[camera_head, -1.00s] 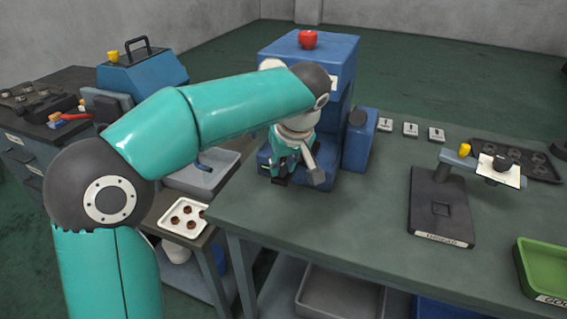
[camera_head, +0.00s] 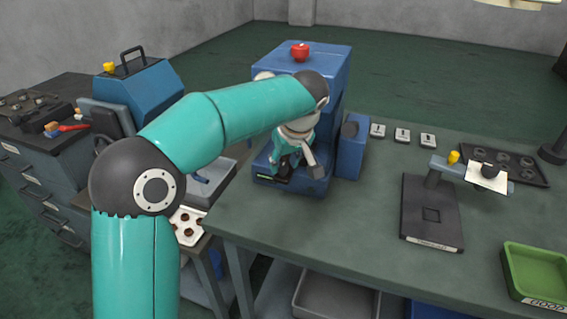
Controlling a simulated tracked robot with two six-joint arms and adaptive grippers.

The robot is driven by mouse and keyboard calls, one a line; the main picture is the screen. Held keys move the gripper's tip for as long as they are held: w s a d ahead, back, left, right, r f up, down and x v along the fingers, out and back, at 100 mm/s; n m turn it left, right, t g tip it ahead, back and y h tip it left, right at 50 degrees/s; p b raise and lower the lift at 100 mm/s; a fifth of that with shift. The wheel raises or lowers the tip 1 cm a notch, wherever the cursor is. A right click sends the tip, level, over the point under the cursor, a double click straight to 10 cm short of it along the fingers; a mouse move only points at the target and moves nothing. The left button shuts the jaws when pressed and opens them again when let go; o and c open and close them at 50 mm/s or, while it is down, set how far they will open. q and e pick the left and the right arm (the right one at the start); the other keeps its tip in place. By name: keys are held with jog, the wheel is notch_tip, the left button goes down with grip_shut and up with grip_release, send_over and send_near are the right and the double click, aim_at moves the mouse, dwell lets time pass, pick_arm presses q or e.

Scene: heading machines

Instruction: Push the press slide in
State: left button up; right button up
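The blue press (camera_head: 333,62) with a red knob (camera_head: 299,52) on top stands at the back left of the green table. My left arm reaches across its front. My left gripper (camera_head: 284,176) points down at the press's lower front, close to its base (camera_head: 318,186). Whether it touches the press I cannot tell. The press slide is mostly hidden behind my gripper and arm; I cannot make out how far in it is. The gripper's fingers are small and dark here, and I cannot tell whether they are open or shut. My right gripper is not in view.
A black stand (camera_head: 431,205) with a yellow knob and a green tray (camera_head: 538,272) are on the table's right. Several small white labelled plates (camera_head: 402,135) lie right of the press. A white tray of parts (camera_head: 188,228) is at lower left. The table's middle front is clear.

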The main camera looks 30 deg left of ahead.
pick_arm(q)
jog(key=shift+o, duration=0.3)
jog(key=shift+s, duration=0.1)
jog(key=v, duration=1.1)
jog(key=shift+r, duration=0.4)
jog(key=shift+s+d+f, duration=0.1)
jog(key=shift+s, duration=0.05)
